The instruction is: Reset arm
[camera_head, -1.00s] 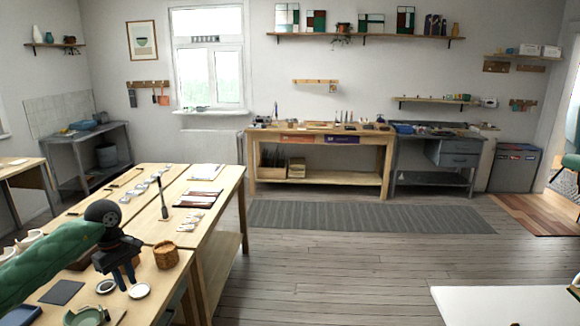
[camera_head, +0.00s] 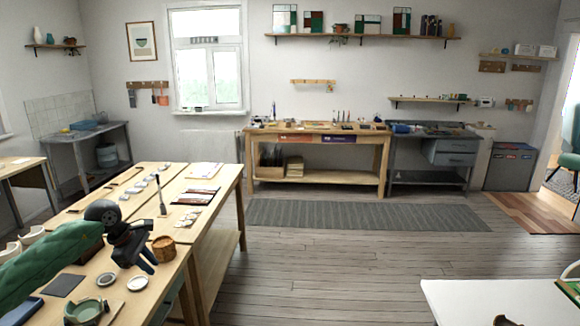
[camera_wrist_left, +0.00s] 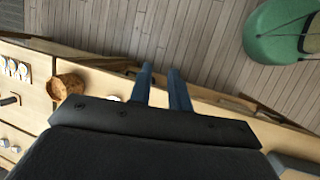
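My left arm (camera_head: 50,258), with a green sleeve, comes in from the left over the near wooden workbench (camera_head: 172,268). My left gripper (camera_head: 149,264) is black with blue-grey fingers, and it hangs tilted above the bench's front part, left of a woven basket (camera_head: 164,248). In the left wrist view, the two fingers (camera_wrist_left: 161,88) stand apart with nothing between them, and the basket (camera_wrist_left: 66,87) is to their left. My right gripper does not show in either view.
A green dish (camera_head: 87,310), a dark square pad (camera_head: 62,285) and two small round pieces (camera_head: 137,284) lie near the gripper. Floor (camera_head: 330,275) is free right of the bench. A white table (camera_head: 490,300) stands at lower right.

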